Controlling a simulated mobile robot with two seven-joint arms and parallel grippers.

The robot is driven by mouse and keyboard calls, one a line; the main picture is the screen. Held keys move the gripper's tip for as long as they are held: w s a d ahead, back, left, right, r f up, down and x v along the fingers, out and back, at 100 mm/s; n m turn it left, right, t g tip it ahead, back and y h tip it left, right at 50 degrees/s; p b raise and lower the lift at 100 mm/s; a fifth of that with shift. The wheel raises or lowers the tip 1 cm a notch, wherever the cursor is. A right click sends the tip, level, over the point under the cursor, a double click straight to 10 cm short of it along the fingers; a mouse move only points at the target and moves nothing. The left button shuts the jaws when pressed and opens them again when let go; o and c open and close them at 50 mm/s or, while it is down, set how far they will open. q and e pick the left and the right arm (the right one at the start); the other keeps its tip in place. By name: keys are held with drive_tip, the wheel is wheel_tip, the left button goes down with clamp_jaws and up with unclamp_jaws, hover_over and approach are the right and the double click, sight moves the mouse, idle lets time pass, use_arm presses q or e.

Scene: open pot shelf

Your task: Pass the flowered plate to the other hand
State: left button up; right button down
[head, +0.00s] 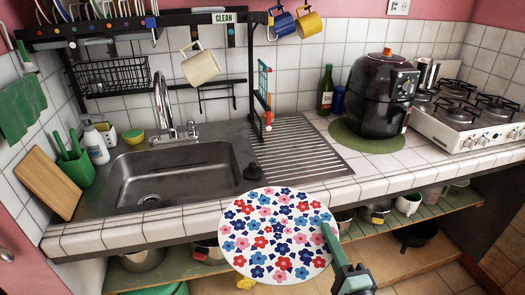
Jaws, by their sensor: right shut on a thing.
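The flowered plate (272,236) is white with red, blue and pink flowers. It is held up in front of the counter edge, its patterned face toward me. My right gripper (333,243) is shut on the plate's right rim, with one green finger lying over the face. The finger behind the plate is hidden. My left gripper is not in the head view.
A steel sink (180,178) with a tap and drainer (288,150) lies behind the plate. A black air fryer (383,95) and a gas stove (470,115) stand on the right. Pots sit on the open shelf (435,215) under the counter. Mugs hang above.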

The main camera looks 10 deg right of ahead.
sight(243, 252)
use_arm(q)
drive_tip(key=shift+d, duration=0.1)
use_arm(e)
drive_tip(key=a+r+n+g+y, duration=0.1)
drive_tip(key=a+r+n+y, duration=0.1)
drive_tip(key=a, duration=0.3)
drive_tip(key=a+r+n+g+y, duration=0.1)
drive_tip(key=a+r+n+y, duration=0.1)
drive_tip(key=a+y, duration=0.3)
drive_tip(key=a+r+n+g+y, duration=0.1)
drive_tip(key=a+n+y, duration=0.2)
drive_tip(key=a, duration=0.1)
drive_tip(key=shift+a+r+y, duration=0.3)
drive_tip(key=shift+a+r, duration=0.1)
drive_tip(key=shift+a+r+n+g+y, duration=0.15)
drive_tip(key=shift+a+n+g+y, duration=0.4)
drive_tip(key=shift+a, duration=0.25)
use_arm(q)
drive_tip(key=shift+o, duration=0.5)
use_arm(e)
drive_tip(key=shift+a+r, duration=0.1)
drive_tip(key=shift+a, duration=0.05)
